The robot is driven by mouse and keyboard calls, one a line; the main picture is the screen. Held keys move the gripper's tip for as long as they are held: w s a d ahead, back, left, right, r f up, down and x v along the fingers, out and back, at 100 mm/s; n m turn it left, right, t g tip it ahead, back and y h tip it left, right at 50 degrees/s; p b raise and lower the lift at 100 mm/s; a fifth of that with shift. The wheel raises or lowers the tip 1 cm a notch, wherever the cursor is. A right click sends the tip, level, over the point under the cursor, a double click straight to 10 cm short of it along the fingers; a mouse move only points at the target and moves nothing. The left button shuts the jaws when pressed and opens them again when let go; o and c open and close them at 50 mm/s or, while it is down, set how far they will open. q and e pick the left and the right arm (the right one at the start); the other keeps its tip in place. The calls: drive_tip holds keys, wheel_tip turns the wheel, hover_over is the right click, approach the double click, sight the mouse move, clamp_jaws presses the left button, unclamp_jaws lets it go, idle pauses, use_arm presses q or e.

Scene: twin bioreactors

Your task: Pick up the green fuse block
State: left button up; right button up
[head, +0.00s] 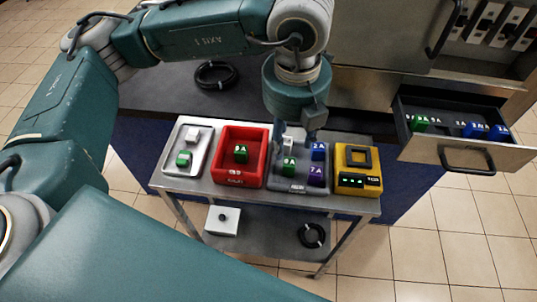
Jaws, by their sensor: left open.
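Green fuse blocks show in several places. One marked 3A (289,165) sits in the dark grey tray (292,186) on the cart. Another marked 3A (240,153) lies in the red bin (226,176). A green block (184,158) lies in the light grey tray (163,172). More green blocks (420,124) are in the open drawer at the right. My left gripper (293,147) is open, pointing down over the dark grey tray, just above its green block. The gripper partly hides the tray's back part. My right gripper is out of view.
In the dark grey tray, a blue block (319,151) and a purple block (316,176) stand close to the right of the green one. A yellow device (358,182) stands right of the tray. The open drawer (481,155) juts out at right. A black cable coil (216,75) lies on the counter.

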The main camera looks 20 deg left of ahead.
use_arm(q)
hover_over(290, 162)
drive_tip(key=s, duration=0.1)
wheel_tip(290, 162, down, 4)
drive_tip(key=f, duration=0.1)
drive_tip(key=shift+s+d+p, duration=0.1)
drive_tip(key=shift+d+p, duration=0.25)
drive_tip(key=shift+p, duration=0.1)
drive_tip(key=shift+a+f, duration=0.1)
drive_tip(key=shift+f, duration=0.25)
drive_tip(key=f, duration=0.1)
drive_tip(key=f+p, duration=0.1)
drive_tip(key=f, duration=0.1)
drive_tip(key=w+f+p, duration=0.1)
drive_tip(key=shift+a+f, duration=0.15)
drive_tip(key=shift+a, duration=0.1)
drive_tip(key=shift+f, duration=0.2)
drive_tip(key=c, duration=1.1)
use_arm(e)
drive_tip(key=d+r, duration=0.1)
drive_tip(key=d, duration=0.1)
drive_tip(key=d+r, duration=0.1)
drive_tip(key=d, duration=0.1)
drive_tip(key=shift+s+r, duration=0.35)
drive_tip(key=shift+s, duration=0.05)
